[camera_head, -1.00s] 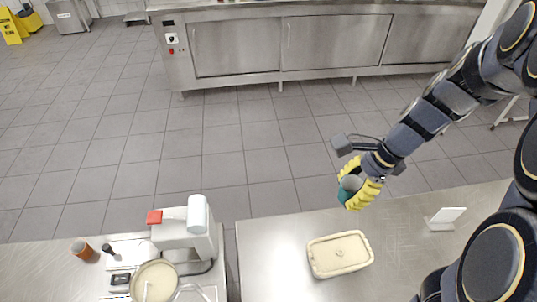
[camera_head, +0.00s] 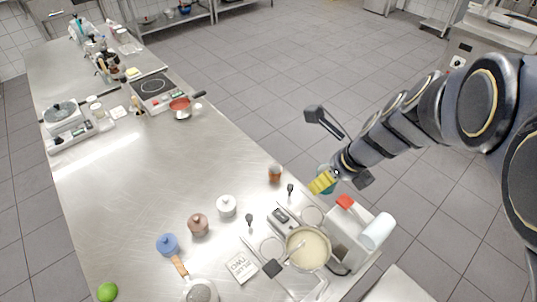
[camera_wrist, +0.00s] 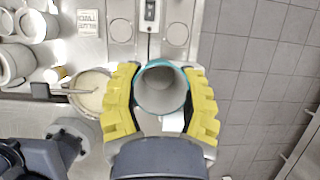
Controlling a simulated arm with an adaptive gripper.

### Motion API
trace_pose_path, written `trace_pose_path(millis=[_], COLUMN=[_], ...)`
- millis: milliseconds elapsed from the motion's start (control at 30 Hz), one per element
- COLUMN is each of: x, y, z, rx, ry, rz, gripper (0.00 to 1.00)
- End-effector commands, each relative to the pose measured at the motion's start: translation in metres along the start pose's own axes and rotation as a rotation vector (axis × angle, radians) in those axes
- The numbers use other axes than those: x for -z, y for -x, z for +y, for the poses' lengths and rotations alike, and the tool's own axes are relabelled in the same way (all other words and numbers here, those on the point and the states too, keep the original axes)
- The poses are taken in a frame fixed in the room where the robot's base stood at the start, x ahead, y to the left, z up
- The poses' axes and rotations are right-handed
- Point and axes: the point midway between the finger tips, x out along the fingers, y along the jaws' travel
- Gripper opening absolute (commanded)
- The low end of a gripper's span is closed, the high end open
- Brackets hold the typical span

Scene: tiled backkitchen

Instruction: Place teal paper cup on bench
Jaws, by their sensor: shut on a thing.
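The teal paper cup (camera_wrist: 161,92) is between the two yellow fingers of my gripper (camera_wrist: 160,74) in the wrist view. I look into its pale inside, and its rim is teal. In the head view my gripper (camera_head: 322,182) holds the cup (camera_head: 326,170) above the bench's right edge, near a white and red machine. Much of the cup is hidden there by the fingers. The steel bench (camera_head: 140,205) runs from the front to the far left.
Blue (camera_head: 168,244), brown (camera_head: 198,224) and white (camera_head: 227,206) pots stand left. The bench's middle is clear up to a hob (camera_head: 153,88).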

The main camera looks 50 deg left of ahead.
Motion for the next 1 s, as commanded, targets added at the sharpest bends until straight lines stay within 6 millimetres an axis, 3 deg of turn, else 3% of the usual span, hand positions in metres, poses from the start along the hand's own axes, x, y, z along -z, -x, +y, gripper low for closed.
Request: trace_pose_path(millis=[33,200,467,1000], x=[-0.016,-0.050,-0.082,-0.039], y=[-0.007,-0.020,-0.033,-0.126], z=[0.015,0.050,0.090,0.087], rx=[-0.005,-0.011,-0.015,-0.017], ry=[0.016,0.020,0.028,0.022], rz=[0.003,0.005,0.005,0.007], gripper=[0.09,0.09,0.09,0.09])
